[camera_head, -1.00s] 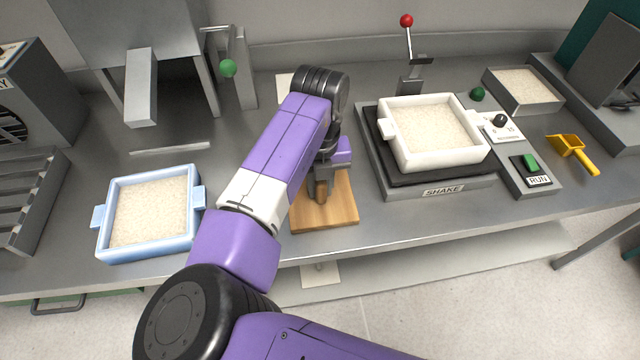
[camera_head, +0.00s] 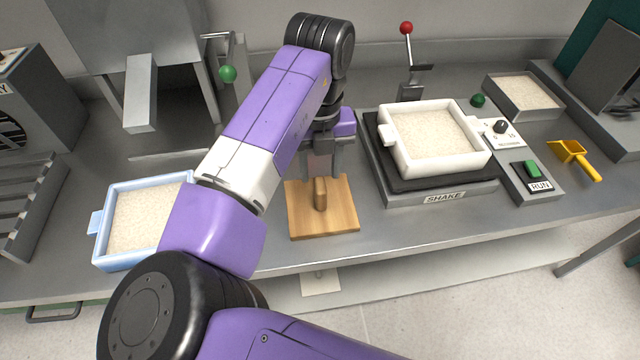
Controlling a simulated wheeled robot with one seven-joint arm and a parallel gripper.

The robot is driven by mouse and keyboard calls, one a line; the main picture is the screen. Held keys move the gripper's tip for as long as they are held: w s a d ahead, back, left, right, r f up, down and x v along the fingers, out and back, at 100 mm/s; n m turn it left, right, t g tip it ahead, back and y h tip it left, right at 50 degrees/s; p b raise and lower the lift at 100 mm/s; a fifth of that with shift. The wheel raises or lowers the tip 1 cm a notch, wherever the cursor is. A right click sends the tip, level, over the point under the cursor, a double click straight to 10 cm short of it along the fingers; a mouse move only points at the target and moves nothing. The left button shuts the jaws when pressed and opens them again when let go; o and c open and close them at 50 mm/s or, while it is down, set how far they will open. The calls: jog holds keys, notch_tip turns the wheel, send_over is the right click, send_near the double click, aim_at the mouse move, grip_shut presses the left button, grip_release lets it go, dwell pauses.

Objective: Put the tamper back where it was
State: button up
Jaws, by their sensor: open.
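The tamper (camera_head: 320,193) stands upright on a square wooden board (camera_head: 341,215) near the front of the steel bench. Its brown wooden handle shows; its lower part blends with the board and I cannot make it out well. My gripper (camera_head: 321,172) is above the tamper, fingers pointing down and apart, with nothing between them. The fingertips look level with or just above the handle's top.
A blue tray of pale grains (camera_head: 112,262) stands left of my arm, partly hidden by it. A white tray of grains (camera_head: 487,158) sits on the shaker (camera_head: 398,197) to the right. A yellow scoop (camera_head: 573,150) lies further right. Bench between board and shaker is clear.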

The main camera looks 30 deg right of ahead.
jog(key=shift+r, duration=2.05)
